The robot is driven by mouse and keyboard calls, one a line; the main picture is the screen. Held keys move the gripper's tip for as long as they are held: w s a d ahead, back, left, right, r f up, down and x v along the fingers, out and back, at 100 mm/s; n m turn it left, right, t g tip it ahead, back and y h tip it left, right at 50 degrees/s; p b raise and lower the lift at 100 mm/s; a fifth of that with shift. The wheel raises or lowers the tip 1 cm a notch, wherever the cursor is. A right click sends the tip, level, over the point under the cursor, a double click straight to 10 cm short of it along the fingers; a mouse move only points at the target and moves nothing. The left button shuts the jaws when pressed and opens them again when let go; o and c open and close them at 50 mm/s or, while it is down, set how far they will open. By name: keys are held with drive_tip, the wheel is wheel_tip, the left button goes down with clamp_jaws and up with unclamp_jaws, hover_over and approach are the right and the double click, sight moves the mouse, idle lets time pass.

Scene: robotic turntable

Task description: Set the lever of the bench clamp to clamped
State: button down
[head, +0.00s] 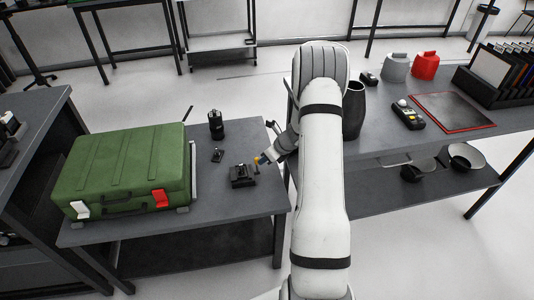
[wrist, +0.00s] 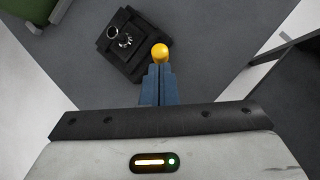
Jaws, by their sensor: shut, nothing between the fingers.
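The bench clamp is a small black block with stepped plates (head: 243,176) near the right end of the low grey table; in the wrist view it lies at the top, left of centre (wrist: 118,42). Its lever ends in a yellow ball knob (wrist: 160,53) on the clamp's right side, which shows in the head view as a small orange-yellow spot (head: 257,161). My gripper (wrist: 158,69) is shut and empty, its blue fingertips right at the knob. I cannot tell whether they touch it. The lever's shaft is mostly hidden in the wrist view.
A green case (head: 125,170) fills the table's left part. A black cylinder (head: 216,124) and a small dark item (head: 217,155) stand behind the clamp. My arm runs down the picture's middle, before a second table (head: 385,142) with a dark vase (head: 354,110).

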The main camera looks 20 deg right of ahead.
drive_tip(key=shift+d, duration=0.1)
drive_tip(key=shift+r, duration=0.1)
drive_tip(key=shift+r+p, duration=0.4)
drive_tip(key=shift+r, duration=0.35)
drive_tip(key=v, duration=0.7)
drive_tip(key=shift+s+d+r, duration=0.15)
drive_tip(key=shift+r, duration=0.15)
